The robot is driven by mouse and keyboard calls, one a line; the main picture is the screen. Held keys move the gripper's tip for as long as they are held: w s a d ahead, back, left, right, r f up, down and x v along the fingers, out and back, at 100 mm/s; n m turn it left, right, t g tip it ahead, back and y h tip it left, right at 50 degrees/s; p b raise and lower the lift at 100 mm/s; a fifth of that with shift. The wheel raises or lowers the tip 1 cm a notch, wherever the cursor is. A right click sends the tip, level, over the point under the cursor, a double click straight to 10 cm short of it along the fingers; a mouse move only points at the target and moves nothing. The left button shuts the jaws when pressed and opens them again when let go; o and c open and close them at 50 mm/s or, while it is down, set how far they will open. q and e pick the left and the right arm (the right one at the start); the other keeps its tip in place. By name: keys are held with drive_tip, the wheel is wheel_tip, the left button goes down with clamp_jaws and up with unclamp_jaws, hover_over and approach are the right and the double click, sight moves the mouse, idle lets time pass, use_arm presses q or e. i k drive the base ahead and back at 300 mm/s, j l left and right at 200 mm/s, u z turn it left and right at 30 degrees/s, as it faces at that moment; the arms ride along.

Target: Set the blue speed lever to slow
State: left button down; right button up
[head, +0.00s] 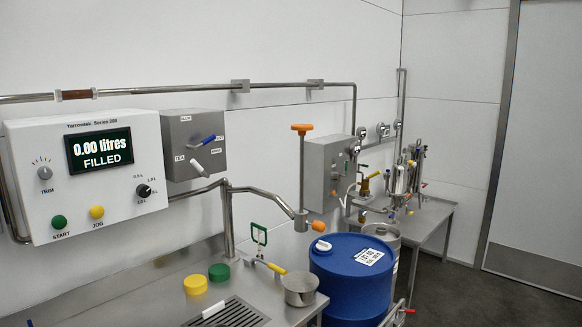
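The blue speed lever (207,140) is on the front of a small grey metal box (180,170) mounted on the wall. Its handle points right and slightly up from its pivot. Small white labels (186,118) sit above and to the right of it, too small to read surely. A second lever with a white handle (197,167) is below it on the same box, pointing up and left. Neither of my grippers is in view.
A white panel (100,145) reading 0.00 litres stands left of the box. The bench holds yellow (195,284) and green (219,272) round pieces and a metal pot (300,290). A blue drum (345,280) stands right.

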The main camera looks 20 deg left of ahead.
sight(212, 137)
drive_tip(key=i, duration=1)
drive_tip(key=u, duration=0.5)
